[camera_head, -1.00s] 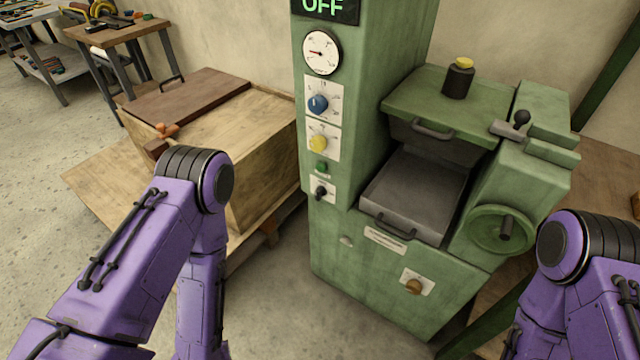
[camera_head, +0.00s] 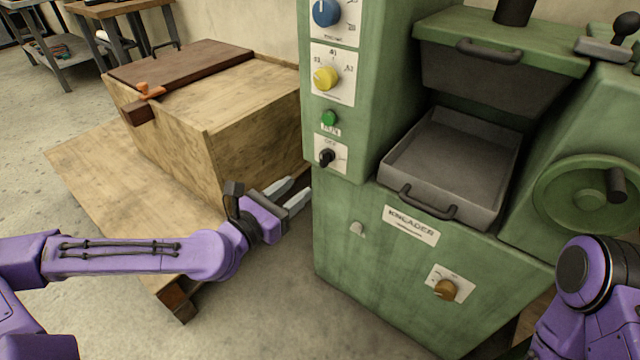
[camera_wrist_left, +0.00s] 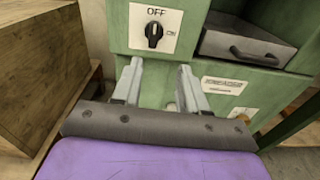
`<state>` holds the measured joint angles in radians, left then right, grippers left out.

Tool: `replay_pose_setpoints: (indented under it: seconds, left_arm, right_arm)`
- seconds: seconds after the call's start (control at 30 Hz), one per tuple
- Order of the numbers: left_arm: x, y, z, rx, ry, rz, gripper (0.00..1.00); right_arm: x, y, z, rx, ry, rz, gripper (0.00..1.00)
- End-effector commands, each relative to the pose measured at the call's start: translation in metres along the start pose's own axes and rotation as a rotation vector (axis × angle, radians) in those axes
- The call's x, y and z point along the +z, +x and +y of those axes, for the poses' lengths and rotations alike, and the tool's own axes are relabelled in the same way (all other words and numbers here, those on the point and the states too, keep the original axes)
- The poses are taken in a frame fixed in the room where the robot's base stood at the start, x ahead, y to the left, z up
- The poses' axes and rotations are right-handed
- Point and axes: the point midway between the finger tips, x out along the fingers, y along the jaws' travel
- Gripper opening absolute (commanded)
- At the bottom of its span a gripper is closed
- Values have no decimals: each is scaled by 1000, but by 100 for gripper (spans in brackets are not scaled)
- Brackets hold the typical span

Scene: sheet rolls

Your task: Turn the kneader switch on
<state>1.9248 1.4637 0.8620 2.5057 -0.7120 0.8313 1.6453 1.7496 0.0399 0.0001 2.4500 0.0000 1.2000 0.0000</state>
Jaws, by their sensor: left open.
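The kneader (camera_head: 340,235) is a green machine at the centre right of the head view. Its switch (camera_head: 327,157) is a black rotary knob on a white plate at the lower end of the control column. In the left wrist view the knob (camera_wrist_left: 153,35) points up toward the word OFF, with a second mark at its right. My left gripper (camera_head: 298,190) is open and empty, left of the column and slightly below the switch. Its two fingers (camera_wrist_left: 160,88) point toward the machine, below the knob and apart from it. My right gripper is out of the frame; only part of that arm shows.
Above the switch are a green button (camera_head: 329,118), a yellow knob (camera_head: 326,78) and a blue knob (camera_head: 326,11). A grey tray (camera_head: 455,150) and a handwheel (camera_head: 590,195) are to the right. A wooden box (camera_head: 225,120) stands close behind my left arm.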

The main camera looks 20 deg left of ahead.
Motion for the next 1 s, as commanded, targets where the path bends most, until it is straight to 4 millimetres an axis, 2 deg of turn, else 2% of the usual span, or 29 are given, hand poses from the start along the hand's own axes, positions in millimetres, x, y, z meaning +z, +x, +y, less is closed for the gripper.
replay_pose_setpoints:
  seconds: [0.03, 0.13, 0.23, 0.4, 0.6, 0.93, 0.97, 1.0]
  left_arm:
    - [2, 0, 7, 15, -18, -27, 43]
    - [6, 8, 11, 20, -31, -44, 43]
    - [5, 27, 10, 16, -30, -44, 43]
    - [10, 66, 11, 18, -30, -38, 43]
    - [12, 97, 12, 19, -33, -37, 43]
    - [13, 104, 12, 20, -34, -37, 43]
    - [13, 104, 12, 20, -34, -37, 36]
    - [13, 104, 12, 20, -34, -37, 23]
  right_arm:
    - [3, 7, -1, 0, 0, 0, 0]
    - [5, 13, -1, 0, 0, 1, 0]
    - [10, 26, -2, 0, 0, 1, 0]
    - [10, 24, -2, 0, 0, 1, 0]
    - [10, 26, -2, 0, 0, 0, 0]
    - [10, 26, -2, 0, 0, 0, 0]
    - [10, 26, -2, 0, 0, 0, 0]
    - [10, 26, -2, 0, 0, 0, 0]
